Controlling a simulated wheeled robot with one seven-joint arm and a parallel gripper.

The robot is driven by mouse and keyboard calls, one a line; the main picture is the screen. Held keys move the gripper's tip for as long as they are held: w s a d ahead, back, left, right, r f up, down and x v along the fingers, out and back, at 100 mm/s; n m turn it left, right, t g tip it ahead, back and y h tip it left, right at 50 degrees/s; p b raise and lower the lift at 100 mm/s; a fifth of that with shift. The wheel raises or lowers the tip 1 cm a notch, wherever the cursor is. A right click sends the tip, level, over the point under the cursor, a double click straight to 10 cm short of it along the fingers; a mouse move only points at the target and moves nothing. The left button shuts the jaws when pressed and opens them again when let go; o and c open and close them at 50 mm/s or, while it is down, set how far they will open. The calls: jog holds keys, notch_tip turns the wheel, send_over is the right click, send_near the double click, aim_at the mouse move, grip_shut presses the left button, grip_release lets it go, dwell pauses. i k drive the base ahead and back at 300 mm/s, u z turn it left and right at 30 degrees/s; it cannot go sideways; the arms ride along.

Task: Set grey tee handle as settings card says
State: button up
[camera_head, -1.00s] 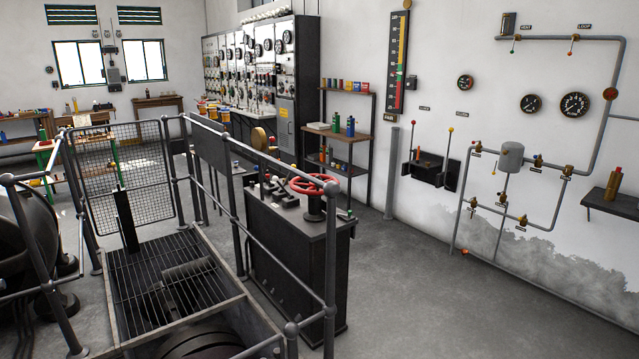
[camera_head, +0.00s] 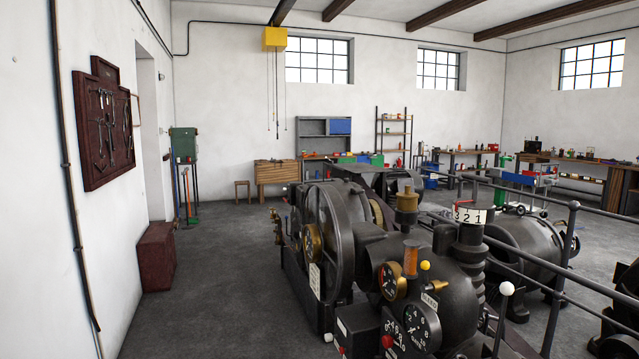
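My gripper is not in view. I cannot pick out a grey tee handle in this view. A large dark machine (camera_head: 335,235) with wheels, gauges and small knobs fills the middle and lower right. A small white plate (camera_head: 315,281) with marks too small to read is on its left side; I cannot tell whether it is the settings card. A round dial (camera_head: 418,327) and a brass-rimmed gauge (camera_head: 392,281) face me. A white drum (camera_head: 468,214) shows the numbers 3, 2, 1. A white ball knob (camera_head: 507,289) stands at the lower right.
Open grey floor (camera_head: 215,280) lies left of the machine. A dark red chest (camera_head: 156,258) stands by the left wall, below a tool board (camera_head: 104,125). A metal railing (camera_head: 566,250) runs along the right. A wooden cabinet (camera_head: 276,172) and benches line the back.

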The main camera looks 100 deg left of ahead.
aim_at(477, 178)
jog(key=u, duration=2.25)
